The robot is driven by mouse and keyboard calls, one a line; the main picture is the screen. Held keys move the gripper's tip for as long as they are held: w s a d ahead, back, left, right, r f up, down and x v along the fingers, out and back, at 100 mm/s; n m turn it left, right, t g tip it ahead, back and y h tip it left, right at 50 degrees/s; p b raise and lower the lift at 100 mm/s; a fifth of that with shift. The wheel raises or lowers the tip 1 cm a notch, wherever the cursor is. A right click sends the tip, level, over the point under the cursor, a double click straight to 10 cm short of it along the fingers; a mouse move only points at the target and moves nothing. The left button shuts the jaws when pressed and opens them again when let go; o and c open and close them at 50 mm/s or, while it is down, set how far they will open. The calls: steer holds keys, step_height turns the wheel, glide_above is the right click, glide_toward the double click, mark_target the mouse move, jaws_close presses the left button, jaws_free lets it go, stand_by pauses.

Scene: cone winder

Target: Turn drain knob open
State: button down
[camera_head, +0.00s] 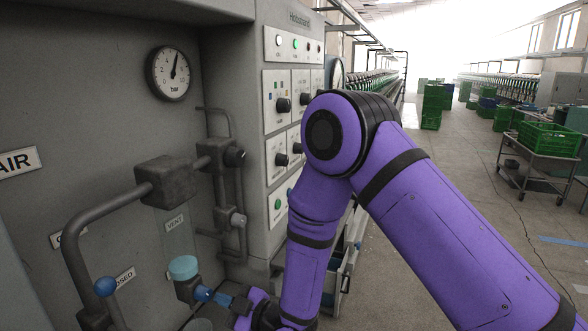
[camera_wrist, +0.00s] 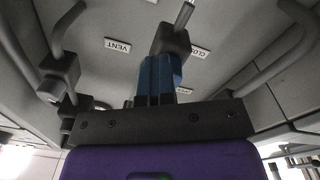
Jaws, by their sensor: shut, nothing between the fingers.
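In the head view my gripper (camera_head: 206,295) is low at the centre left, its blue fingers pointing left at a dark fitting (camera_head: 188,290) below a teal cap (camera_head: 183,267). The fitting may be the drain knob, but no label on it is readable. In the wrist view my blue fingers (camera_wrist: 160,72) are together and look empty. A dark block (camera_wrist: 172,40) with a metal rod is just beyond their tips. I cannot tell whether they touch. A blue ball (camera_head: 105,286) is farther left, above a dark block.
Grey pipes (camera_head: 118,200) and a dark pipe block (camera_head: 168,182) stand out from the panel, near a gauge (camera_head: 170,73). VENT (camera_head: 175,222) and CLOSED (camera_head: 124,278) labels are on the panel. A control box (camera_head: 290,150) with knobs is to the right. The aisle floor (camera_head: 480,190) is open.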

steer(key=shift+s+a+f, duration=0.25)
steer(key=shift+s+a, duration=0.55)
steer(key=shift+s, duration=0.05)
steer(key=shift+d+f, duration=0.15)
steer(key=shift+f, duration=0.15)
steer(key=shift+w, duration=0.1)
steer(key=shift+w+v, duration=0.15)
steer(key=shift+v, duration=1.25)
steer(key=shift+w+v, duration=0.15)
steer(key=shift+v, duration=1.25)
steer(key=shift+d+f, duration=0.1)
steer(key=shift+d, duration=0.05)
